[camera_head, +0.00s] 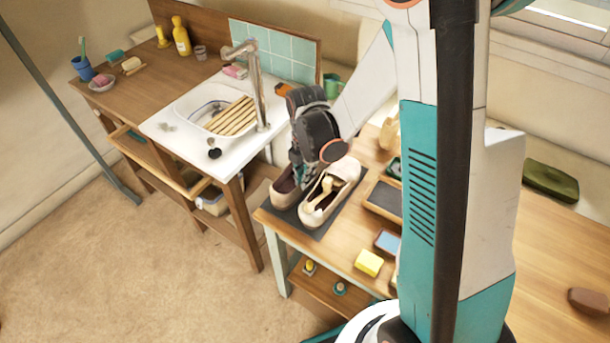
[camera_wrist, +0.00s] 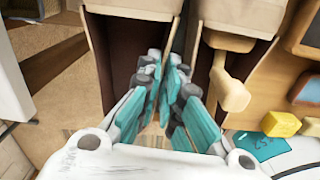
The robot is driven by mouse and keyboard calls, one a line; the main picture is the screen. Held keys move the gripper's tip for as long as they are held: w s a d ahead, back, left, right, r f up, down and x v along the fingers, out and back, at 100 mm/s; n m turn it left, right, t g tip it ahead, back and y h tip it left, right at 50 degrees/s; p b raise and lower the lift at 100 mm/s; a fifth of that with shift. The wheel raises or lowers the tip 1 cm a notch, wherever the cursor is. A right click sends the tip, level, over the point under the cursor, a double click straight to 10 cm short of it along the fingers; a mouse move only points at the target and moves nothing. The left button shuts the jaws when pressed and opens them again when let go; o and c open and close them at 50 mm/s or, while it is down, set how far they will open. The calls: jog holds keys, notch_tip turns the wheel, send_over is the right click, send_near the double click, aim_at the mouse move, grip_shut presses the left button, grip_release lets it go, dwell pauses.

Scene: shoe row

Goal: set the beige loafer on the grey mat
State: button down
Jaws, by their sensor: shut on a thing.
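The beige loafer (camera_head: 284,190), with a dark inside, is at the left part of the grey mat (camera_head: 309,229). I cannot tell whether its sole touches the mat. It also shows in the wrist view (camera_wrist: 120,50). My gripper (camera_head: 299,183) points down and is shut on the loafer's right side wall, one finger inside the opening and one outside. The fingers also show in the wrist view (camera_wrist: 168,78). A second pale shoe (camera_head: 339,203) stands close on the right, with a wooden piece (camera_wrist: 230,90) inside it.
The bench holds a yellow block (camera_head: 369,262), a blue-topped block (camera_head: 388,242) and a dark-topped tray (camera_head: 384,200) right of the mat. A white sink (camera_head: 205,105) with a tall tap (camera_head: 258,90) stands behind left. The bench's front left edge is close to the mat.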

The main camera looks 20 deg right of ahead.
jog(key=shift+f+b, duration=0.4)
jog(key=shift+f, duration=0.1)
jog(key=c, duration=1.7)
grip_release()
notch_tip(320, 180, up, 12)
jog(key=shift+s+r, duration=0.1)
jog(key=shift+r, duration=0.05)
jog(key=s+r+m+t, duration=0.3)
jog(key=s+r+m, duration=0.2)
jog(key=m, duration=0.7)
jog(key=s+r+m+t, duration=0.4)
jog(key=s+m, duration=0.5)
jog(key=m, duration=0.3)
jog(key=shift+v, duration=0.8)
